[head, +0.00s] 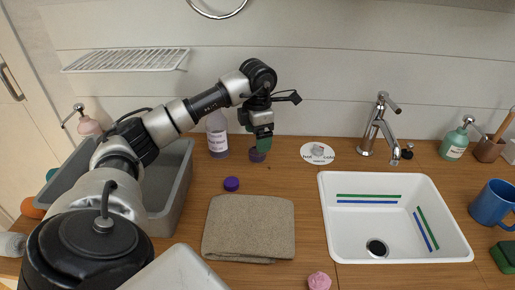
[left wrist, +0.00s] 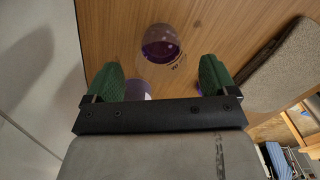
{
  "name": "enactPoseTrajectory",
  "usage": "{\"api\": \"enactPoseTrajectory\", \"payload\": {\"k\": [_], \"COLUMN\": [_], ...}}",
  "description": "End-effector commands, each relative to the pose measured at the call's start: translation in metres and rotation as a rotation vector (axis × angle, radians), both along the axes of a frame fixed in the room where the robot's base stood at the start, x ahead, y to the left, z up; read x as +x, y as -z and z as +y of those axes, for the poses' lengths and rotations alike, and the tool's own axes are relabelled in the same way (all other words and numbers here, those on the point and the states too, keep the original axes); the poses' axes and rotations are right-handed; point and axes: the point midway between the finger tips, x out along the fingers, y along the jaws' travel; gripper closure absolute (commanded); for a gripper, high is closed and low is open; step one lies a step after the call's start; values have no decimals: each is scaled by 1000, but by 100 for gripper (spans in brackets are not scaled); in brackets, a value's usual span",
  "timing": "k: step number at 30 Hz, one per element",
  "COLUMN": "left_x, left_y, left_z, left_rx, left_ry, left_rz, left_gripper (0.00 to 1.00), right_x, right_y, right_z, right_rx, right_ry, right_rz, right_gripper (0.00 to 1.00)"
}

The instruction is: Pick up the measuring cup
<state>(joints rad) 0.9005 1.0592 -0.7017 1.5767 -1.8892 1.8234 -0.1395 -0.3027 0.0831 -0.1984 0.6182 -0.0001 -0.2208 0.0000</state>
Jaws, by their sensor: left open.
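The measuring cup (left wrist: 161,45) looks like a small clear cup with purple inside and faint marks on its side. In the head view its purple part (head: 257,155) shows on the wooden counter near the back wall, just below my left gripper (head: 263,143), which hides some of it. In the left wrist view the green fingers of my left gripper (left wrist: 160,80) are apart and empty. The cup stands beyond the fingertips, roughly in line with the gap, and is not held. My right gripper is not in view.
A clear bottle (head: 217,140) with a label and purple content stands left of the cup. A purple cap (head: 231,184) and a folded brown cloth (head: 248,228) lie nearer. A white sink (head: 450,247) is right, a grey bin (head: 176,190) left.

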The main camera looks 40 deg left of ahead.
Motion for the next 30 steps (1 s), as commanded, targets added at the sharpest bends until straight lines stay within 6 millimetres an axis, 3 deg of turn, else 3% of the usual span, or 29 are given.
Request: {"api": "enactPoseTrajectory", "payload": {"k": [9, 17, 27, 30], "left_x": [-1, -1, -1, -1], "left_y": [43, 46, 46, 46], "left_z": [-1, 0, -1, -1], "left_rx": [-1, 0, -1, 0], "left_ry": [1, 1, 1, 1], "left_rz": [3, 0, 0, 0], "left_gripper": [14, 14, 64, 66], "right_x": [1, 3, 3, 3], "right_y": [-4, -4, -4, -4], "right_z": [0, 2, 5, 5], "right_rx": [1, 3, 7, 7], "right_ry": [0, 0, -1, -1], "right_rz": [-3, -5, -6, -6], "right_gripper": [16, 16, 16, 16]}}
